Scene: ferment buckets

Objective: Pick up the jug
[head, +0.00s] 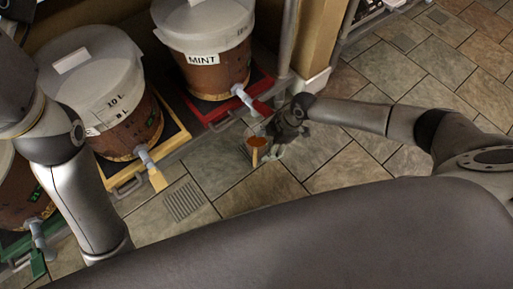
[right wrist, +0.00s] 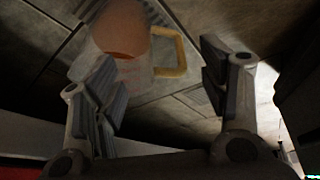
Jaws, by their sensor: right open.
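The jug (head: 251,133), clear with orange-brown liquid and a tan handle, is on the tiled floor in front of the MINT bucket, just below its tap in the head view. My right gripper (head: 284,123) is close to the jug, on its right side. In the right wrist view the fingers of my right gripper (right wrist: 160,85) are spread apart with nothing between them. The orange liquid and the tan handle of the jug (right wrist: 168,71) show beyond the fingertips. My left arm is at the left, but its gripper is hidden behind my body.
The MINT bucket (head: 208,75) stands on a red tray, its tap (head: 247,98) with a red lever pointing toward my right gripper. Another lidded bucket (head: 128,135) with a yellow lever and a third with a green lever stand left. A floor drain (head: 184,203) is nearby. Tiles on the right are clear.

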